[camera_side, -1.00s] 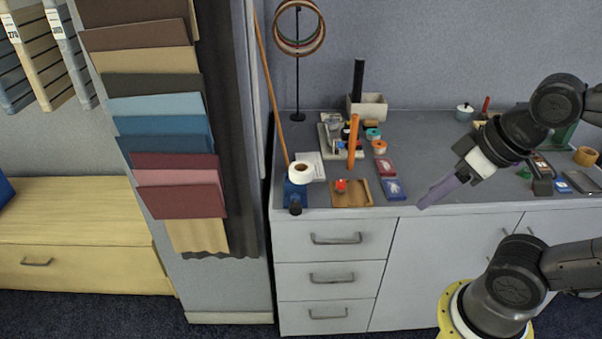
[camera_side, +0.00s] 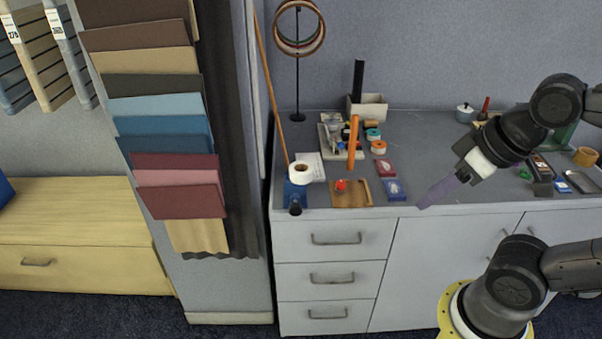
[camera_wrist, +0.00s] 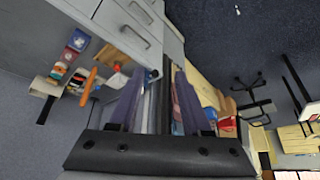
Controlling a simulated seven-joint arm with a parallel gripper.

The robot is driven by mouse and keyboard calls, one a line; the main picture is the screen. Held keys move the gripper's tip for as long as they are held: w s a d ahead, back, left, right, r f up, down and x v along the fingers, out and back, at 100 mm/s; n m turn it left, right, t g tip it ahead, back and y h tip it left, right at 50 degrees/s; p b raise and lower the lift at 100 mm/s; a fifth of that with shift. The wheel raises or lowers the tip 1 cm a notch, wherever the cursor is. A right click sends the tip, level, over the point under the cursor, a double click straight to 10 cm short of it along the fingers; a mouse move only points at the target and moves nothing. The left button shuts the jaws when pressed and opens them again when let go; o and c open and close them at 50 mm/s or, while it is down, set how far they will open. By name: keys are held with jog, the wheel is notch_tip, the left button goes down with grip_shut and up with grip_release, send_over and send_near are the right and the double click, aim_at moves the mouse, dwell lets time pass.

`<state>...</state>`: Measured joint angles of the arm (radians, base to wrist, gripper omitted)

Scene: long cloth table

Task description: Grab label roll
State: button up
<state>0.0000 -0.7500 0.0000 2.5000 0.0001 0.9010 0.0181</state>
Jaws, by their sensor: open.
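A white roll (camera_side: 303,172), which looks like the label roll, sits on a blue holder (camera_side: 296,193) at the front left of the grey counter. The roll is hard to make out there, partly behind the left finger.
A hanging fabric rack (camera_side: 170,130) stands left. The counter's middle (camera_side: 430,150) is clear.

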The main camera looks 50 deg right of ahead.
jog(key=w+r+m, duration=0.6)
jog(key=w+r, duration=0.3)
jog(key=r, duration=0.1)
jog(key=m+g, duration=0.6)
jog(key=m, duration=0.1)
send_over(309, 169)
jog(key=f, duration=2.3)
jog(key=shift+w+d+f, duration=0.2)
jog(key=shift+f, duration=0.05)
jog(key=shift+s+a+f, duration=0.1)
jog(key=shift+a+f, duration=0.05)
jog(key=shift+f, duration=1.35)
jog(key=shift+s+a+f, duration=0.1)
jog(key=shift+f, duration=1.4)
grip_shut()
